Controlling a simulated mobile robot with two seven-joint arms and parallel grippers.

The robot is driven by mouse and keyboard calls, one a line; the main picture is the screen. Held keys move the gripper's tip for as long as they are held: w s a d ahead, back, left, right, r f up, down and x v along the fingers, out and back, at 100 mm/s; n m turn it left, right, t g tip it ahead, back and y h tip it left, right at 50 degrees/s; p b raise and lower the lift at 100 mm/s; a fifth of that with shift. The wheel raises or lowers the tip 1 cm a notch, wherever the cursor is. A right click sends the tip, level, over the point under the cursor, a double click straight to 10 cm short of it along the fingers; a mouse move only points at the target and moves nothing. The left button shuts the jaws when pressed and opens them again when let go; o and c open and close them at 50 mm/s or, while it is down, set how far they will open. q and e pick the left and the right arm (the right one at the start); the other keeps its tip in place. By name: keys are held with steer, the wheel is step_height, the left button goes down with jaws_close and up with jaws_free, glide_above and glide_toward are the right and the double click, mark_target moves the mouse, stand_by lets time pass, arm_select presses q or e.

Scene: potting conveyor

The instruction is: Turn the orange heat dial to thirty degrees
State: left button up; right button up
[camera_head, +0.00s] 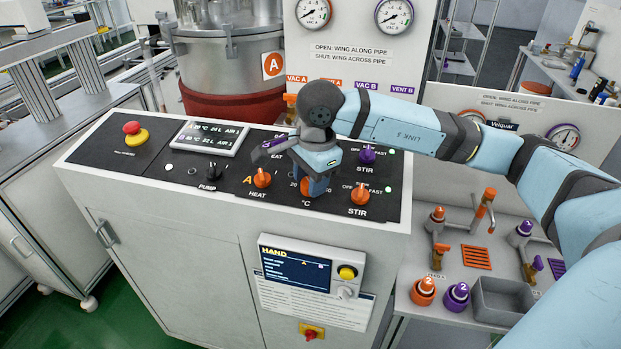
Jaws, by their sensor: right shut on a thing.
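The orange heat dial (306,188) is on the black panel on top of the control cabinet, above a "°C" label with a "20" mark at its left. My right gripper (314,189) points down over it and is shut on it. The gripper hides most of the dial and its scale, so I cannot read where its pointer stands. The left gripper is not in view.
An orange HEAT knob (262,178) stands close left of the gripper and an orange STIR knob (359,194) close right. A purple STIR knob (367,156) is behind. A red emergency button (132,128) and a display (208,138) are at left.

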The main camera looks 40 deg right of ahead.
steer(key=o, duration=0.9)
steer(key=shift+o, duration=0.2)
step_height(320, 180, up, 14)
steer(key=s, duration=0.1)
steer(key=shift+s+d+b, duration=0.25)
steer(key=shift+b, duration=0.1)
steer(key=shift+f, duration=0.2)
